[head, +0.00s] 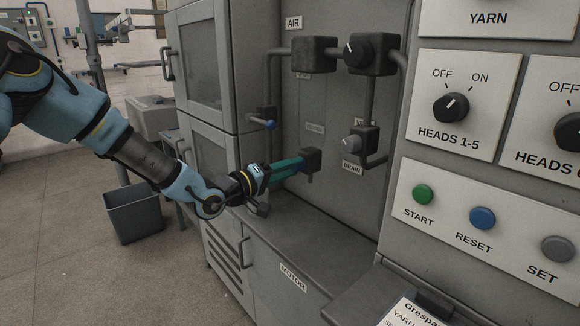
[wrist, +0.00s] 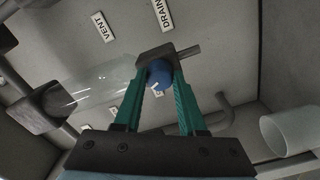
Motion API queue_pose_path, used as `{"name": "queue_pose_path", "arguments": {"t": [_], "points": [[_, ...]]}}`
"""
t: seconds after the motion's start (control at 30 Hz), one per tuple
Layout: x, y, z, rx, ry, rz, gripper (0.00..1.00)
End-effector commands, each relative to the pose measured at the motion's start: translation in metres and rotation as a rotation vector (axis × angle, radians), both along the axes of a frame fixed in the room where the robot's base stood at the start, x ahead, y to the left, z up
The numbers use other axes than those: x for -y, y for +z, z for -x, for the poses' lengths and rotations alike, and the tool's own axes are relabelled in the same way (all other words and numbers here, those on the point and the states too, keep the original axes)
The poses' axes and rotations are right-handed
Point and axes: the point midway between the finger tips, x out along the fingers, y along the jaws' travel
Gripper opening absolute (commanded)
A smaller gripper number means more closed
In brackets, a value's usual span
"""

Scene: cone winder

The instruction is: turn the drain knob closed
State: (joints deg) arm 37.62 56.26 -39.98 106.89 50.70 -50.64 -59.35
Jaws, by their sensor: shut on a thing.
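The blue knob (wrist: 160,76) sits on the dark valve block (wrist: 153,55) in the wrist view, with a small pale mark on its face. A DRAIN label (wrist: 167,14) is on the panel just beyond this block. My gripper (wrist: 160,72) is shut on the blue knob, with one teal finger on each side. In the head view my gripper (head: 298,164) reaches the dark block (head: 312,160) from the left, and the fingers mostly hide the knob. The DRAIN label also shows in the head view (head: 352,168), right of the block and below a grey knob (head: 352,143).
A blue-tipped handle (head: 263,122) stands out above my gripper. Another dark block with a clear cylinder (wrist: 85,85) is left of the fingers in the wrist view, and a pale cylinder (wrist: 290,130) is at right. The grey ledge (head: 325,210) below is clear.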

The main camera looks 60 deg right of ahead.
Motion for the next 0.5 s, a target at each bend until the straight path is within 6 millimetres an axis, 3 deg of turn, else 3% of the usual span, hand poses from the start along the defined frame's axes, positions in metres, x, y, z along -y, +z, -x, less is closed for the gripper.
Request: {"name": "queue_pose_path", "arguments": {"t": [0.5], "points": [[-0.0002,0.0004,-0.0011,-0.319,0.002,-0.101,0.00]]}}
